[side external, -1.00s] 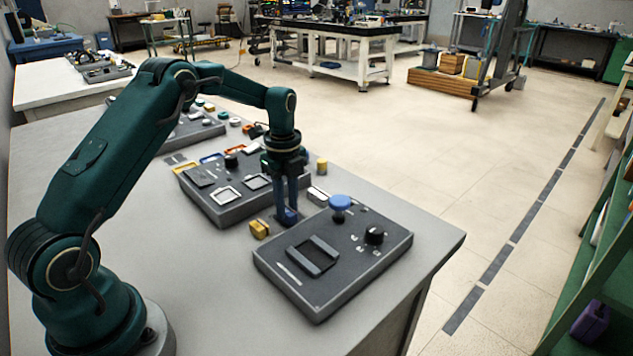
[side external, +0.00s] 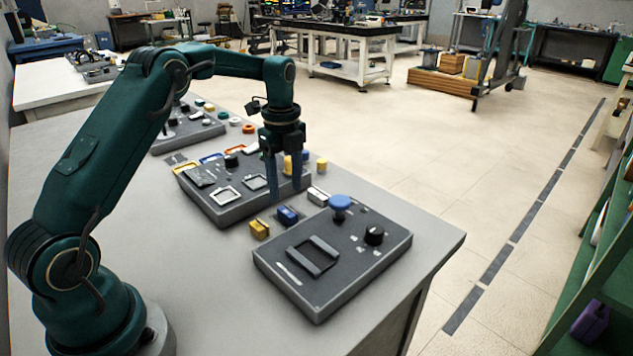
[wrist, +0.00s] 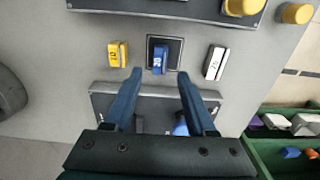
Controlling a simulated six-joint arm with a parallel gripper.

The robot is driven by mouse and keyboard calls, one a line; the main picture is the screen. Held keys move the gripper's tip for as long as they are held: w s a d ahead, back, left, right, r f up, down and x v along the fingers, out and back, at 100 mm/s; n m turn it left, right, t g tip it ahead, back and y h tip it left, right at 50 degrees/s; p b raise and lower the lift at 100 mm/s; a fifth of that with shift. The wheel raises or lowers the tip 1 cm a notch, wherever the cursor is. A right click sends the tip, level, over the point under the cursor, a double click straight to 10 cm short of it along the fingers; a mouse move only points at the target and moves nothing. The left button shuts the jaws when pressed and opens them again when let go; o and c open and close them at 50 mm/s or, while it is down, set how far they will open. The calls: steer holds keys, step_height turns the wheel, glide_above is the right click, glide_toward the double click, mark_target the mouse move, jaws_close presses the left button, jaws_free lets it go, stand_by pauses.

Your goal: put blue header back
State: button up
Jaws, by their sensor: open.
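The blue header (side external: 288,215) stands on the table between the yellow header (side external: 259,229) and the white header (side external: 318,196). In the wrist view the blue header (wrist: 159,60) sits within a dark square pad (wrist: 174,45), with the yellow header (wrist: 118,54) to its left and the white header (wrist: 215,62) to its right. My gripper (side external: 287,190) is open and empty, its fingers pointing down above the blue header. In the wrist view the gripper (wrist: 160,75) has its fingertips spread to either side of the header's line, apart from it.
A grey panel (side external: 345,290) with a blue knob (side external: 340,203) and a black knob (side external: 374,235) lies at the front. Another grey panel (side external: 225,214) with square frames lies behind the headers. A yellow cylinder (side external: 321,165) stands near the table's far edge.

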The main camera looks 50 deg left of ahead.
mark_target(287, 211)
steer(key=s+d+r+n+t, duration=0.1)
steer(key=s+d+r+n, duration=0.1)
steer(key=r, duration=0.4)
steer(key=s+d+r+n, duration=0.1)
steer(key=d+r+n, duration=0.1)
steer(key=r, duration=0.4)
steer(key=s+d+f+n+t, duration=0.1)
steer(key=s+d+n+t, duration=0.1)
steer(key=s+d+n, duration=0.2)
steer(key=s+d+f+n+t, duration=0.1)
steer(key=s+d+n, duration=0.3)
steer(key=s+n, duration=0.6)
steer(key=s+t, duration=0.1)
steer(key=s, duration=0.2)
steer(key=shift+s+d+f+t, duration=0.3)
steer(key=shift+d+f, duration=0.05)
steer(key=shift+f, duration=0.05)
